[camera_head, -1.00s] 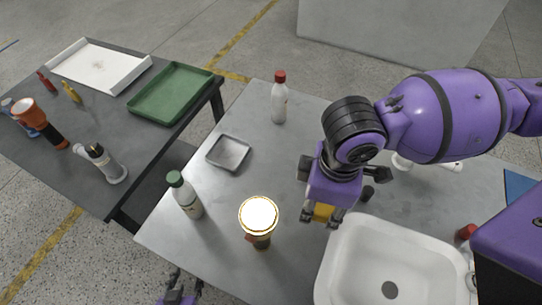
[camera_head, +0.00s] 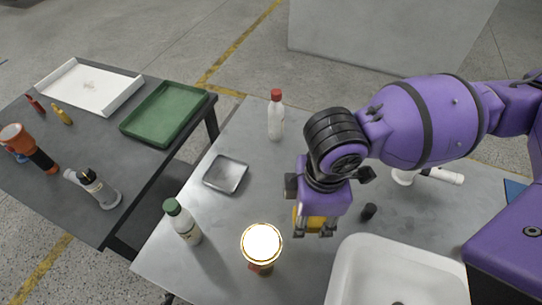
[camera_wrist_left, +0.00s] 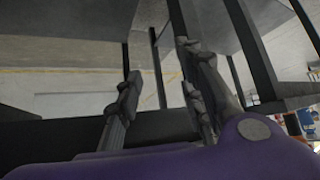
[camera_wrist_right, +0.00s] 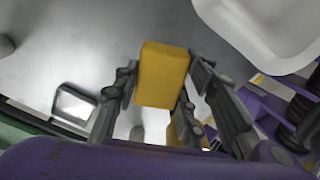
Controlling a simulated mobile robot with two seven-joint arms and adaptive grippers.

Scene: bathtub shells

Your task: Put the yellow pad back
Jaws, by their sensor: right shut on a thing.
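The yellow pad (camera_head: 316,222) is a small yellow block between the fingers of my right gripper (camera_head: 313,232) in the head view. My right gripper is shut on it, above the grey table left of the white basin. In the right wrist view the pad (camera_wrist_right: 163,75) sits between both fingers, its far end showing against the table. My left gripper (camera_wrist_left: 160,60) shows in the left wrist view with its fingers apart and nothing between them. A small square metal dish (camera_head: 226,174) lies on the table, left of my right gripper; it looks empty.
A green-capped bottle (camera_head: 183,222) and a lit flashlight (camera_head: 261,245) stand at the front left of the table. A red-capped bottle (camera_head: 276,115) stands behind. The white basin (camera_head: 350,265) is at front right. A dark table (camera_head: 120,155) with trays stands left.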

